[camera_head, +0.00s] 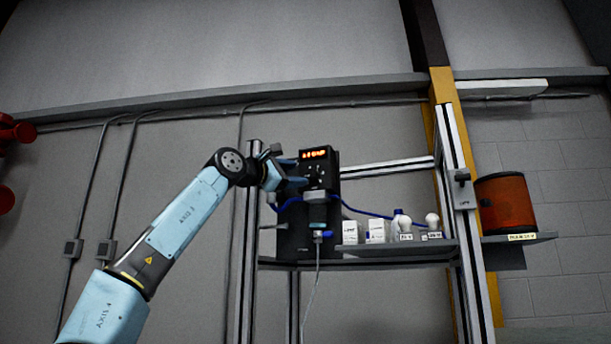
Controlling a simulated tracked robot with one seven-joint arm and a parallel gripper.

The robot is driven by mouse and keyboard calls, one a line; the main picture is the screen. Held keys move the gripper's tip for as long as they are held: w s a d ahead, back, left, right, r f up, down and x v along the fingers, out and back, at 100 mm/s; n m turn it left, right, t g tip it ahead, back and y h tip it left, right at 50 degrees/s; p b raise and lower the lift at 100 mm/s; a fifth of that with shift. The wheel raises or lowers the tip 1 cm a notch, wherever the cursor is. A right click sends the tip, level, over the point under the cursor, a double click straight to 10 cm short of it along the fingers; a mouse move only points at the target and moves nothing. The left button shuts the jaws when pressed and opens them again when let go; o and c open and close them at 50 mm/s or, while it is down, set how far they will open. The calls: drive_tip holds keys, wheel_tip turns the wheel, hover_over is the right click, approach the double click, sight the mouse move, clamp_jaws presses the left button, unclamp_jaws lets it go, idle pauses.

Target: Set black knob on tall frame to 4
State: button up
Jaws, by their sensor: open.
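The tall aluminium frame (444,150) stands right of centre, with a shelf between its uprights. A small black knob-like part (462,176) sticks out from a pale plate on the right upright; its setting is too small to read. My gripper (297,171) is open, its fingers pointing right at the front of a black box (325,159) with a lit orange display (314,154). Small controls show on the box face, partly hidden by the fingers. I cannot tell whether the fingers touch the box. My gripper is well left of the right upright.
A blue cable (372,214) runs behind the shelf (400,250), which holds white boxes (376,230), bottles and bulbs. A cylinder-like device (317,208) with a hanging cable stands before the black box. An orange drum (505,202) sits on a side shelf at right.

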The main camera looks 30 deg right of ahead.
sight(309, 174)
drive_tip(key=shift+x, duration=2.5)
drive_tip(key=c, duration=1)
